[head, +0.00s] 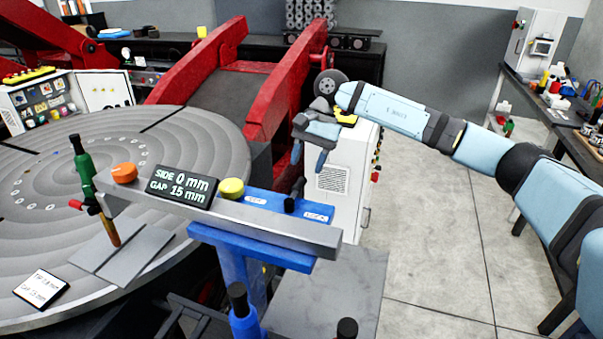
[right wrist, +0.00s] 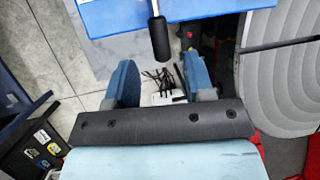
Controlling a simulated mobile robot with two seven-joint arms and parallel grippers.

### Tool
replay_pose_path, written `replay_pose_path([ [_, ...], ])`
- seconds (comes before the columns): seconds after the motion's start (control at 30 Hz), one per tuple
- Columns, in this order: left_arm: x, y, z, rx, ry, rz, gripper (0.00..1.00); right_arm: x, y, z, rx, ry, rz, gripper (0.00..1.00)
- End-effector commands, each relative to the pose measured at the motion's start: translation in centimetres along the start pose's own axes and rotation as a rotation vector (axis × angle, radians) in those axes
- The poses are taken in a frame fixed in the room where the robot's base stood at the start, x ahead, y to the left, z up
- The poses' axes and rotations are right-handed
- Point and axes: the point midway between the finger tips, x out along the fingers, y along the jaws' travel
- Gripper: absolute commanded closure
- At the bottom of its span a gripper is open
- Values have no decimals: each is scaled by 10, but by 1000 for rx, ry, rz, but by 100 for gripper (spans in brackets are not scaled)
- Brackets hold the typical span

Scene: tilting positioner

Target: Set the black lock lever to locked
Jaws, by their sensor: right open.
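The black lock lever (head: 290,204) stands on a blue plate (head: 262,201) with two white-lettered labels, beside the grey bar. In the right wrist view, the black lever (right wrist: 160,40) sticks out from the edge of the blue plate (right wrist: 206,8). My right gripper (head: 309,157) is open and empty, behind and above the lever in the head view. In the right wrist view its two blue fingers (right wrist: 160,68) are spread, with the lever's end just ahead of the gap, apparently not touched. The label lettering is too small to read. My left gripper is out of view.
The grey bar carries a display (head: 183,186) reading side 0 mm, gap 15 mm, an orange knob (head: 124,172) and a yellow knob (head: 231,188). A large round grey table (head: 190,130) and red arms (head: 275,95) stand behind. Open floor (head: 430,240) lies right.

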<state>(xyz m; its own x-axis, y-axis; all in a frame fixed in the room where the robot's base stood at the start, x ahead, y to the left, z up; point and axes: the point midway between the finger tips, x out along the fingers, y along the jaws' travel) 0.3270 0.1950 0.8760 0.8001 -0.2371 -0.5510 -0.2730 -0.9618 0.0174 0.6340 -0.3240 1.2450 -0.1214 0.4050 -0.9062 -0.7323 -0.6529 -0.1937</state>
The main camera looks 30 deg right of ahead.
Motion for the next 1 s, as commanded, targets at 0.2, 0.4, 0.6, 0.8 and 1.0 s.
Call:
replay_pose_path([
  [0.2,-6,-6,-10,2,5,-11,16,33,0,1,0,-1,1,52],
  [0.4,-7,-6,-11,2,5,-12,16,45,0,0,0,0,-1,52],
  [0.6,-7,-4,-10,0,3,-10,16,46,0,0,0,1,-1,52],
  [0.8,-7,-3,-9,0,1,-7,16,46,0,0,0,0,-1,84],
  [1.0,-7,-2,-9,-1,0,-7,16,46,0,0,0,0,-1,100],
])
